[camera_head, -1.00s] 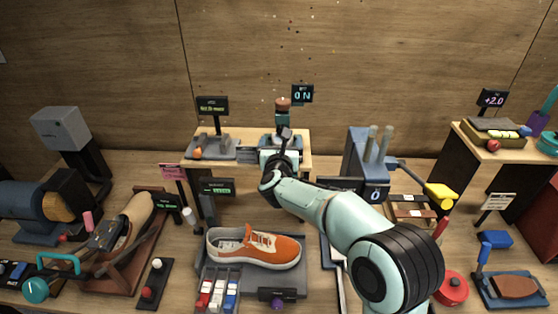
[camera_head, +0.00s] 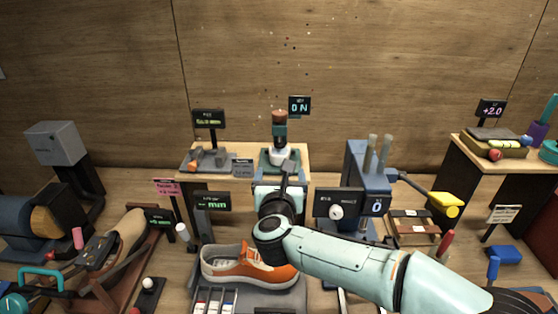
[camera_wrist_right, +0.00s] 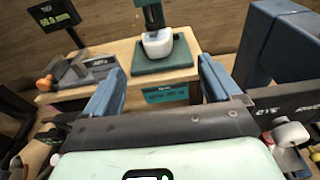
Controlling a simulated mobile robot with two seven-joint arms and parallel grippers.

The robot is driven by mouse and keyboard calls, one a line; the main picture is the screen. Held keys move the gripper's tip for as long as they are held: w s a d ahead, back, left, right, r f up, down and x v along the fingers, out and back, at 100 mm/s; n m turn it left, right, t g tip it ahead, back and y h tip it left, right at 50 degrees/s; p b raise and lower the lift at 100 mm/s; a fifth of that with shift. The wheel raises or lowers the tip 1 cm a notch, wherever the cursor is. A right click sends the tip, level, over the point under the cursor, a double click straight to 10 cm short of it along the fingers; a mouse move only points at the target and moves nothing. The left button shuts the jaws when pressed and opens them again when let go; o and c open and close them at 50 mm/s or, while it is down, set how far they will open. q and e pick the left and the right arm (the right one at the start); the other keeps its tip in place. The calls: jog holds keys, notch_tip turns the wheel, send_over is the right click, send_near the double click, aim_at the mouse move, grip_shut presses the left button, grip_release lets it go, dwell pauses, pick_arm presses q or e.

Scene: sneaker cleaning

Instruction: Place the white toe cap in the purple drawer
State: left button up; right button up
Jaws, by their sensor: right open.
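The white toe cap (camera_head: 280,156) sits on a green-based press stand on the raised wooden shelf, below the brown-topped plunger. It also shows in the right wrist view (camera_wrist_right: 158,43), upright on the green plate. My right gripper (camera_head: 284,174) is in front of the stand and nearer to me. In the right wrist view my right gripper (camera_wrist_right: 160,88) has its two blue fingers wide apart with nothing between them, and the toe cap stands beyond them. I do not see a purple drawer now. My left gripper is not in view.
An orange sneaker (camera_head: 248,268) lies below my right arm. A grey gauge stand (camera_head: 206,158) is left of the press. A blue machine (camera_head: 368,180) stands close on the right. A teal label (camera_wrist_right: 165,94) is on the shelf's front edge.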

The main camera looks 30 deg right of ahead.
jog(key=p, duration=0.2)
send_near(279, 155)
jog(key=x, duration=0.4)
jog(key=shift+w+d+r, duration=0.25)
jog(key=shift+d, duration=0.15)
jog(key=x, duration=0.1)
jog(key=p+x, duration=0.1)
jog(key=x, duration=0.1)
jog(key=p+x, duration=0.1)
jog(key=x, duration=0.1)
jog(key=shift+w+a+f, duration=0.15)
jog(key=shift+w+f, duration=0.1)
jog(key=shift+w, duration=0.05)
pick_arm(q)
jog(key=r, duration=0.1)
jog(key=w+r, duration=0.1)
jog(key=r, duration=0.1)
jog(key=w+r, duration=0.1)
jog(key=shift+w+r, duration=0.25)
pick_arm(e)
jog(key=shift+s, duration=0.2)
jog(key=c, duration=1.3)
jog(key=shift+o, duration=0.2)
jog(key=shift+r, duration=0.15)
